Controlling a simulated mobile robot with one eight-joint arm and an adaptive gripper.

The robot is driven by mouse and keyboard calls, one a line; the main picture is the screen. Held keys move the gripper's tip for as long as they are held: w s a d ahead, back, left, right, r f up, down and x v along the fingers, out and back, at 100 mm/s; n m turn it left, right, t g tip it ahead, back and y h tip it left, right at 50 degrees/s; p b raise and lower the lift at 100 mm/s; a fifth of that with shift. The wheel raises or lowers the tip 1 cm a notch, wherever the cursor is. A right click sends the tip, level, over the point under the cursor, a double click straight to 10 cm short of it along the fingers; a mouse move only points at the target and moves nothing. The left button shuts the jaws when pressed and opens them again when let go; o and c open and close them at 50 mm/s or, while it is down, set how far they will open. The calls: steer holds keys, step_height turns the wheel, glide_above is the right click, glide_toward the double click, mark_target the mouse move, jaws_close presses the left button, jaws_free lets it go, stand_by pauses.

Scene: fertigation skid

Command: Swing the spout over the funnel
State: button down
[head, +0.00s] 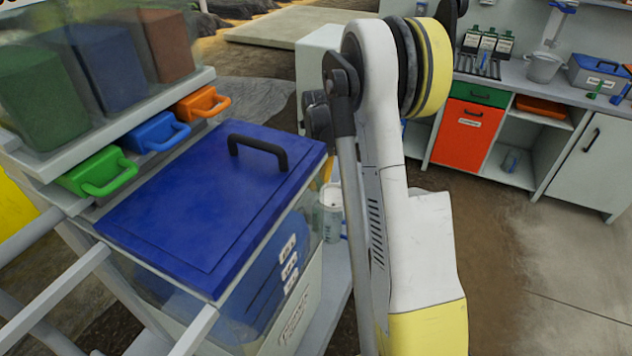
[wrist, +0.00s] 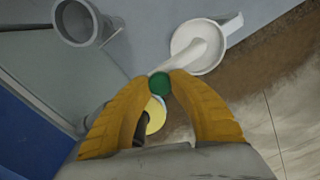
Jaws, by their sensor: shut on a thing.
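In the wrist view my gripper (wrist: 159,82) has its two yellow fingers shut on a round green knob (wrist: 159,84). A pale spout (wrist: 187,54) runs from beside the knob up and right, its end over the open mouth of a white jug (wrist: 222,57) with a handle. A grey round open vessel (wrist: 78,21), which looks like the funnel, stands at the upper left, apart from the spout. In the head view the white jug (head: 331,220) shows beside the blue-lidded tank, partly behind my arm. My arm mostly hides the gripper and knob there.
The blue-lidded tank (head: 205,200) stands left of my arm. A bench (head: 520,85) with cupboards stands at the back right. Open floor (head: 560,270) lies to the right.

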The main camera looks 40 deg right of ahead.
steer(key=shift+s+f, duration=0.1)
steer(key=shift+s, duration=0.05)
steer(key=c, duration=1.1)
jaws_free()
steer(key=shift+s+d, duration=0.1)
step_height(320, 180, up, 12)
